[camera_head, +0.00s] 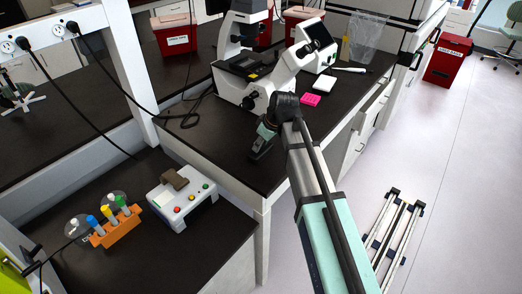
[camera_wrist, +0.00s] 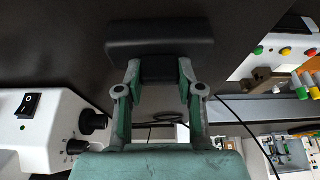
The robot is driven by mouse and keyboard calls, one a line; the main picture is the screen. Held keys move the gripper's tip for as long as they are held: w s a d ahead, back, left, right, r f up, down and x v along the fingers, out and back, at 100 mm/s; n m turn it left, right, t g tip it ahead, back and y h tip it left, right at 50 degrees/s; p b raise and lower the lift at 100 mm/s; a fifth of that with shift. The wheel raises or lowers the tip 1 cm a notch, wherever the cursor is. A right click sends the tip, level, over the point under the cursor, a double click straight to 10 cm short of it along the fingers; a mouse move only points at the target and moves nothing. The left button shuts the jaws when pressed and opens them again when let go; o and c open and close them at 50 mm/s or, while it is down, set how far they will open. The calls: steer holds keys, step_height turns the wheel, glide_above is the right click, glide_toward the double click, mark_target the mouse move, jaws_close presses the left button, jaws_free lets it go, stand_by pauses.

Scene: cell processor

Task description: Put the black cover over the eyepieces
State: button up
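The black cover (camera_wrist: 160,35) is a wide, rounded dark piece at the top of the wrist view, with a narrower block below it. My gripper (camera_wrist: 160,70) has a finger on each side of that block, both appearing to touch it, so it looks shut on the cover. In the head view my gripper (camera_head: 263,143) is low over the dark bench, in front of the microscope; the cover is hard to make out there. The white microscope (camera_head: 258,97) stands behind my gripper. Its black eyepieces (camera_head: 303,50) are uncovered, up and to the right.
A pink rack (camera_head: 311,99) and a white box (camera_head: 325,81) lie right of the microscope. A control box (camera_head: 182,197) and an orange tube rack (camera_head: 116,228) stand on the lower left bench. Black cables (camera_head: 135,108) hang at left. The bench right of my gripper is partly hidden by my arm.

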stand_by(0.4)
step_height(320, 180, up, 20)
steer(key=b, duration=0.4)
stand_by(0.4)
steer(key=o, duration=0.3)
jaws_close()
